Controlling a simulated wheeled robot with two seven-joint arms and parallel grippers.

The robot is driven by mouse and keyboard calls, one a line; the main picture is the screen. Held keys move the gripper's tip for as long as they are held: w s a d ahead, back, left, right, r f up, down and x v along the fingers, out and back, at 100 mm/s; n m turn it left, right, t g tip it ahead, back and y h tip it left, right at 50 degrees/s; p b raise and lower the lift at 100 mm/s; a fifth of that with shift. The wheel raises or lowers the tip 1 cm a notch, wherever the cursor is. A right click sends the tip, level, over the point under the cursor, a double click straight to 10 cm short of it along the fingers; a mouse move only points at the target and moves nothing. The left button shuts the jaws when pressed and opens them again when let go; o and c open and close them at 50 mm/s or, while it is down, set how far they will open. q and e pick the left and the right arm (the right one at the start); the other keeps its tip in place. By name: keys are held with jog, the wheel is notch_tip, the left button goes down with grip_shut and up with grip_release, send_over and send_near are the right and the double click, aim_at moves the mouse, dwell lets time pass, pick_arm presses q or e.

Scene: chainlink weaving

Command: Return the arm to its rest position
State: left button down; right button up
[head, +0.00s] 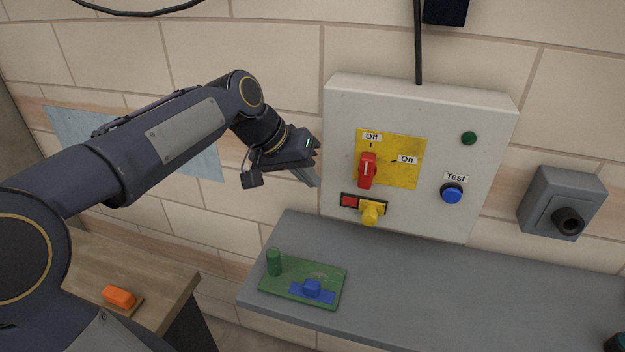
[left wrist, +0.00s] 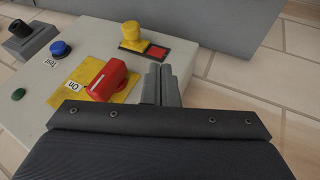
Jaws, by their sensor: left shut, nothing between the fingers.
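My left gripper (head: 312,181) is shut and empty. It is in the air just left of the control box (head: 337,120) on the tiled wall. In the left wrist view its closed fingers (left wrist: 160,84) point toward the box, beside the red rotary switch. The red switch (head: 367,170) sits on a yellow plate, its handle upright under the "Off" label. It also shows in the left wrist view (left wrist: 108,80). The gripper appears apart from the switch. My right gripper is not in view.
A yellow knob (head: 371,212) beside a red button (head: 349,201), a blue Test button (head: 452,192) and a green lamp (head: 468,138) are on the box. A grey shelf (head: 440,280) below bears a green board (head: 280,285). A grey socket (head: 562,203) is right.

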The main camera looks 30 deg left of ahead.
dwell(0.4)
pick_arm(q)
jog(key=s+d+f, duration=0.4)
jog(key=s+f, duration=0.2)
jog(key=s, duration=0.4)
jog(key=s+d+f, duration=0.4)
jog(key=s+f, duration=0.3)
jog(key=s, duration=0.3)
